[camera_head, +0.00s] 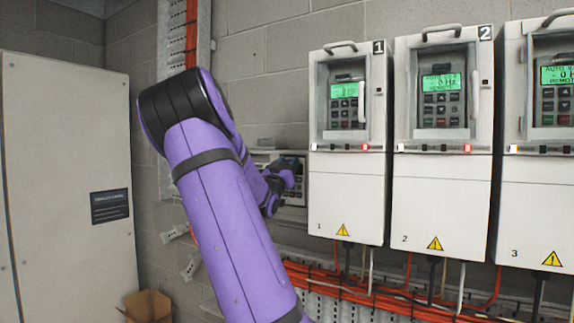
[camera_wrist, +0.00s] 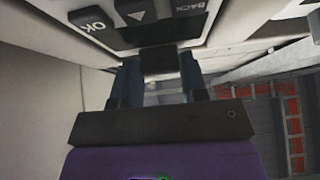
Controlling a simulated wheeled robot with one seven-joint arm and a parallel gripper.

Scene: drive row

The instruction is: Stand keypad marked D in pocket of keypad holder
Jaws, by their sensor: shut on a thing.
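My gripper (camera_wrist: 158,66) is shut on a dark piece at the edge of a keypad (camera_wrist: 140,22), seen very close and upside down at the top of the wrist view. Its OK and BACK buttons show; no letter D can be read. In the head view my gripper (camera_head: 284,178) is in front of a pale wall unit, apparently the keypad holder (camera_head: 297,212), left of drive 1. My arm and gripper hide much of this unit. I cannot tell whether the held keypad is inside a pocket or in front of it.
Drives 1 (camera_head: 325,190), 2 (camera_head: 450,190) and 3 (camera_head: 545,200) hang to the right, each showing a lit keypad. Orange cables (camera_head: 350,288) run below them. A grey cabinet (camera_head: 60,150) and a cardboard box (camera_head: 148,305) stand at left.

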